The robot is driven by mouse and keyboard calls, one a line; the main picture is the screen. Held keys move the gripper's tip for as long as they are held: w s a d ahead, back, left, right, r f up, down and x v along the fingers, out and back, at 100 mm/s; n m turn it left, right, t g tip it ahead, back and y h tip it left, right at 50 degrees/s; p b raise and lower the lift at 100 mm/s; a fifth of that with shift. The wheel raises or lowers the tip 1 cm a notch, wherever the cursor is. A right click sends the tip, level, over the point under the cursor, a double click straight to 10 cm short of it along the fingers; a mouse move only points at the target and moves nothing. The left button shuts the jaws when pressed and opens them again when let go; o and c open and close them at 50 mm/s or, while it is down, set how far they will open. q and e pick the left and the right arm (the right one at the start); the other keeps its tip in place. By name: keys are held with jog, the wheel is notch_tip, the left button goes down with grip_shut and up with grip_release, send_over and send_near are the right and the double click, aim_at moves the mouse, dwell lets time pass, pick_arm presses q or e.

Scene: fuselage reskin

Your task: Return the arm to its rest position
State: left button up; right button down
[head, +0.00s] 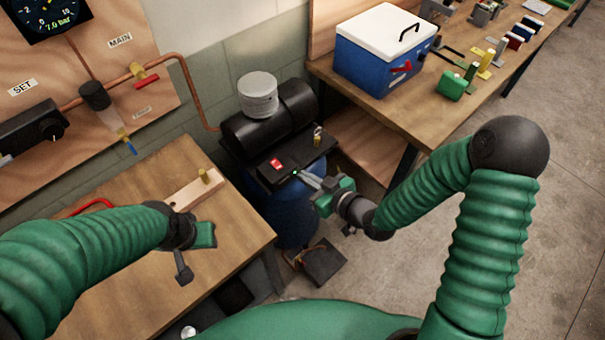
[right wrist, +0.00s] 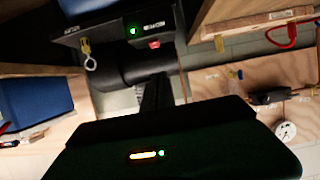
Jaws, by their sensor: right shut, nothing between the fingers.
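My right arm comes in from the right of the head view and bends down to its gripper (head: 307,181). The gripper points left at the black compressor (head: 270,120), its shut, empty fingers close to the front panel; I cannot tell if they touch it. The panel carries a red switch (head: 276,162) and a small green light. In the right wrist view the panel's red switch (right wrist: 154,44) and lit green light (right wrist: 133,31) show beyond my dark gripper body. My left gripper (head: 190,255) hangs over the left wooden bench; its jaw opening is unclear.
The left bench (head: 140,275) holds a wooden strip (head: 185,193) with a brass fitting. A gauge board with copper pipe stands behind. The right bench (head: 420,125) holds a blue and white cooler (head: 385,55) and several small coloured items. Open floor (head: 570,190) lies at the right.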

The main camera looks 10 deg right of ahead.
jog(key=s+d+f+m+g+h, duration=0.2)
jog(key=s+d+g+h, duration=0.3)
jog(key=d, duration=0.5)
jog(key=s+d+r+m+g+h, duration=0.1)
jog(key=s+d+r+m, duration=0.1)
jog(key=s, duration=0.3)
jog(key=s+d+r+m+g+h, duration=0.2)
jog(key=s+m, duration=0.1)
jog(key=s, duration=0.3)
jog(key=shift+d+r+g, duration=0.25)
jog(key=shift+g, duration=0.05)
jog(key=shift+s+a+r, duration=0.1)
jog(key=shift+s+a, duration=0.05)
jog(key=shift+a, duration=0.1)
